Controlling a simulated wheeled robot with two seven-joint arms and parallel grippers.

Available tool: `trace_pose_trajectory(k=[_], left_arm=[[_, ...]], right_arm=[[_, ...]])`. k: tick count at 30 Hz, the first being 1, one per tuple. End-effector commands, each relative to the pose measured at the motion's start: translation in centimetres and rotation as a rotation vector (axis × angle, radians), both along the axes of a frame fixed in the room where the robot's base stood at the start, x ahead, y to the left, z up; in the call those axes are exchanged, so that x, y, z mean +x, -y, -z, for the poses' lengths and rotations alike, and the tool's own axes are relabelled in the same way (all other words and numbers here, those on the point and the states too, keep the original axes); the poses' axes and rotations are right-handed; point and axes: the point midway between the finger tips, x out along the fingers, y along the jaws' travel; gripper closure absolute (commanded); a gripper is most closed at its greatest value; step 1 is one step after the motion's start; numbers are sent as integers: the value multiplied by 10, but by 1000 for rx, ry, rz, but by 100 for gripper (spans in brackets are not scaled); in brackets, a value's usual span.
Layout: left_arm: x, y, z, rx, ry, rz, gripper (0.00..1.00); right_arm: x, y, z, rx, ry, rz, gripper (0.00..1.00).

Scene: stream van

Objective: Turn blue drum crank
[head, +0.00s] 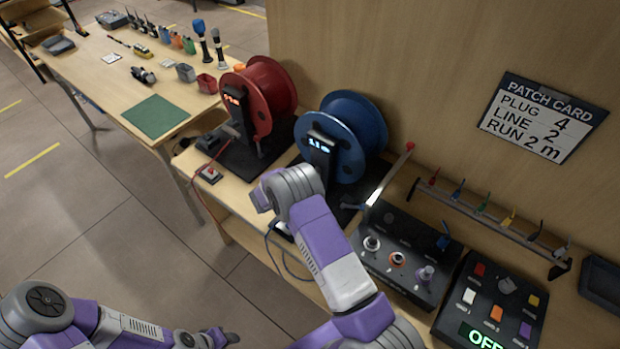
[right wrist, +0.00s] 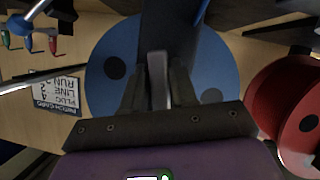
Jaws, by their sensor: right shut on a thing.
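The blue drum (head: 355,130) stands on a dark base with a black post that has a lit cyan display (head: 319,143). My right arm reaches up to the front of it, and my wrist hides the crank and the fingers in the head view. In the right wrist view, the blue drum (right wrist: 105,85) fills the middle. My right gripper (right wrist: 158,85) is shut on a grey crank handle (right wrist: 158,75), with one dark finger on each side of it. My left gripper (head: 218,338) is low at the bottom edge, away from the bench; its jaw opening is unclear.
A red drum (head: 268,95) stands just left of the blue one and also shows in the wrist view (right wrist: 290,110). A control box with knobs (head: 400,255), a red-tipped lever (head: 390,175) and a button panel (head: 490,300) lie to the right. A patch card (head: 540,118) is on the wall.

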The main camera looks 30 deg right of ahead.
Motion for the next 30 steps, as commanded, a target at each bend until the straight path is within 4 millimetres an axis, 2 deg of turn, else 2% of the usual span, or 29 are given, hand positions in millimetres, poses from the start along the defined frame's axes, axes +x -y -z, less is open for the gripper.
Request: trace_pose_trajectory(k=[30], left_arm=[[0,0,0,0,0,0,55]], right_arm=[[-1,-1,1,-39,-102,0,100]])
